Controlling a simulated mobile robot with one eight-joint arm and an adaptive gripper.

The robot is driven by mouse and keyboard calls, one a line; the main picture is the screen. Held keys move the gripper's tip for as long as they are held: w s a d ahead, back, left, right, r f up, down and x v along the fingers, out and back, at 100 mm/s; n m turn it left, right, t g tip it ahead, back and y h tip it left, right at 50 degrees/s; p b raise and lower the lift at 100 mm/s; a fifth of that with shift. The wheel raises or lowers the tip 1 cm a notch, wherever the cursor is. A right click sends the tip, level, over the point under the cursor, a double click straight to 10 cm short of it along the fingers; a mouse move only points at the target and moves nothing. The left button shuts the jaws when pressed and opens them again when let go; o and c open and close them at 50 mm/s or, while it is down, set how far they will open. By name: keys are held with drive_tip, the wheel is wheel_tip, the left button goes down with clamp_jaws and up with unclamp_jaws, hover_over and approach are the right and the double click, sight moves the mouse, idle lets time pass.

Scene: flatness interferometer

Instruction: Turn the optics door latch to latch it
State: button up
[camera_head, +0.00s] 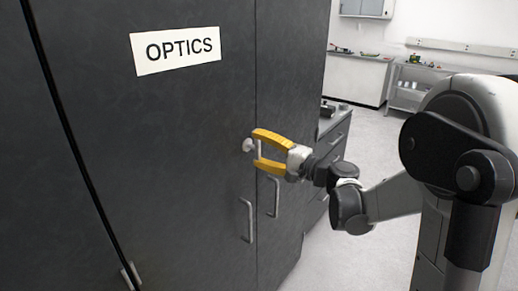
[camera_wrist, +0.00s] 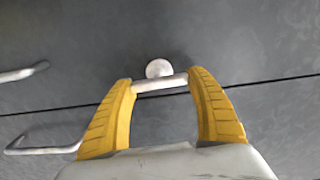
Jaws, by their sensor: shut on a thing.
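The dark grey optics door (camera_head: 160,130) is a tall cabinet door with a white OPTICS sign (camera_head: 176,50). The latch (camera_head: 248,145) is a round pale hub with a light bar, beside the seam between two doors. In the wrist view the latch hub (camera_wrist: 158,68) is just beyond the fingertips, and its bar (camera_wrist: 160,83) spans between them. My gripper (camera_head: 257,150) has yellow fingers and is shut on the latch bar; it also shows in the wrist view (camera_wrist: 159,84). The bar looks upright in the head view. The fingertips hide the bar's ends.
Two metal door handles, a left one (camera_head: 247,220) and a right one (camera_head: 273,198), stick out below the latch. A drawer unit (camera_head: 336,135) stands to the right of the cabinet. The floor (camera_head: 375,140) behind my arm is clear.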

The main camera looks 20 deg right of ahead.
idle(0.4)
drive_tip(key=o, duration=1.2)
drive_tip(key=v, duration=1.2)
